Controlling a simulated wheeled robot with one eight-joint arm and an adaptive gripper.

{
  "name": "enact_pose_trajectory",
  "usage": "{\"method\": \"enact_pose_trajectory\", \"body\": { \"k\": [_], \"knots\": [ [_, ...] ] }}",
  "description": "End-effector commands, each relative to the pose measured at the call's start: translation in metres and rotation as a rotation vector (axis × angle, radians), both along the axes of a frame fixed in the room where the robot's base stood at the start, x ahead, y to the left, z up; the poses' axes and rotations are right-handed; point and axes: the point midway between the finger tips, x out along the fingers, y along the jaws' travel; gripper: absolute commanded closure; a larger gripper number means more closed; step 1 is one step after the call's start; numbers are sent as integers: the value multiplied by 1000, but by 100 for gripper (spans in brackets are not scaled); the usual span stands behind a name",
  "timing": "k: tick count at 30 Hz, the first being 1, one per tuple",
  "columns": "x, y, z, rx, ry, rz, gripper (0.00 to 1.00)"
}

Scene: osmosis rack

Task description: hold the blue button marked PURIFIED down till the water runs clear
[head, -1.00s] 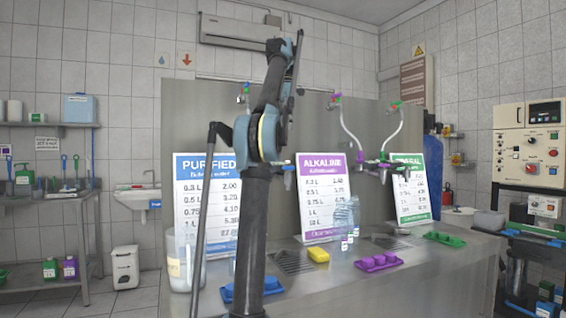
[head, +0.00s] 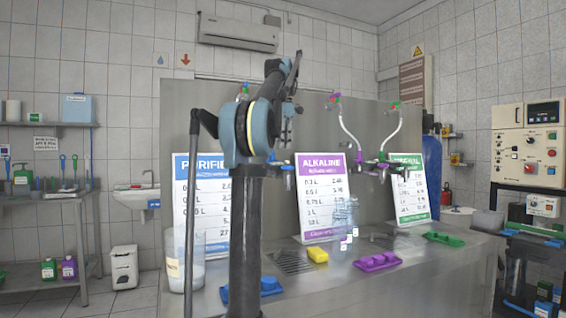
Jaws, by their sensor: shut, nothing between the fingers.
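The PURIFIED sign (head: 200,195) has a blue header and stands upright at the left of the steel counter. A blue button block (head: 270,287) lies on the counter's front left, partly hidden behind my arm. No marking on it can be read. A blue-handled tap (head: 289,178) shows just right of my arm; no running water can be made out. My gripper (head: 286,138) hangs shut and empty beyond my arm's elbow, well above the blue block in the picture and apart from it. It is small and partly covered by the arm.
A clear jug (head: 184,268) stands at the counter's left end. A yellow sponge (head: 317,255), a purple block (head: 377,262), a green block (head: 443,238) and small clear bottles (head: 344,218) stand along the counter. ALKALINE (head: 321,200) and green (head: 409,192) signs stand behind.

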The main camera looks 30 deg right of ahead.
Motion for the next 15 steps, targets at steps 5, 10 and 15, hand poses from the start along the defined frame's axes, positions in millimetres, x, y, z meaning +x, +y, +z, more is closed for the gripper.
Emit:
{"method": "enact_pose_trajectory", "body": {
  "k": [5,10,15],
  "knots": [
    [0,0,-26,0,0,0,100],
    [0,0,-47,0,0,0,100],
    [0,-1,-60,0,0,0,100]
  ]
}}
